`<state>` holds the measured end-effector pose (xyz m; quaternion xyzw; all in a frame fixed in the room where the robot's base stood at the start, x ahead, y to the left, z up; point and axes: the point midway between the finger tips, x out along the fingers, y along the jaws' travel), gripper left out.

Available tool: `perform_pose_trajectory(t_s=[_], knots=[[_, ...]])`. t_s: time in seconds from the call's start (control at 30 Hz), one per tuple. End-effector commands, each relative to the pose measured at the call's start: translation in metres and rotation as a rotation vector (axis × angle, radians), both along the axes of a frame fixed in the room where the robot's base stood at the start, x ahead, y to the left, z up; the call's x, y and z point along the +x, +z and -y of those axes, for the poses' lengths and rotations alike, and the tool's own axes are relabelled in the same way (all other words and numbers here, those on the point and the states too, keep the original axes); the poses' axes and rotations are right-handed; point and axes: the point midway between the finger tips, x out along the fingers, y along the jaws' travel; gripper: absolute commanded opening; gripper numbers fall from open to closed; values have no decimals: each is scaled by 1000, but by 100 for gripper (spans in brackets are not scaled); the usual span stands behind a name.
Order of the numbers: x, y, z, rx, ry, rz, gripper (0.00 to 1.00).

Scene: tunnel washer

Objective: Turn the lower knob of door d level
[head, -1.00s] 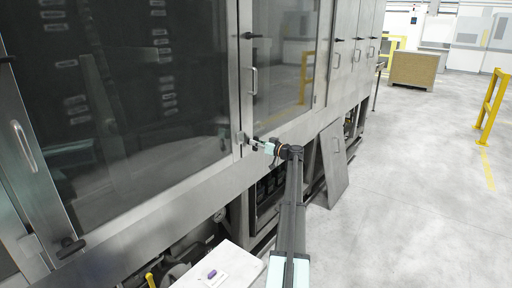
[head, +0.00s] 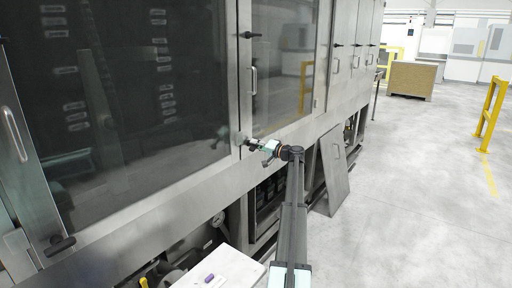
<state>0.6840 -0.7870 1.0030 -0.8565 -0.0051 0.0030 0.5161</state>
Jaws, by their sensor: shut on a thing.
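The glazed door (head: 285,75) right of the big window has a vertical bar handle (head: 253,80) on its left side. Its upper knob (head: 250,35) is dark and lies about level. My gripper (head: 252,144) is at the door's lower left corner, reaching in from the right. It is shut on the lower knob there. The jaws cover most of that knob, so its exact angle cannot be told. My wrist is rolled, with a dark part hanging below it.
A leaning metal panel (head: 334,168) stands right of my arm, below the doors. A white surface with a small purple object (head: 209,278) is at the bottom. A yellow rail (head: 489,112) stands far right. The floor between is clear.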

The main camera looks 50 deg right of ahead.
Motion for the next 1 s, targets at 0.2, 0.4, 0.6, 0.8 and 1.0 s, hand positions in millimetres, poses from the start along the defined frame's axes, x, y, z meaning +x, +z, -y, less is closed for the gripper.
perform_pose_trajectory(t_s=[0.2,0.4,0.6,0.8,1.0], knots=[[0,0,1,197,-1,-2,0],[0,-1,1,344,-1,-4,0],[0,-1,1,442,0,-4,0],[0,-2,1,491,0,-4,0],[0,-2,1,504,0,-5,0]])
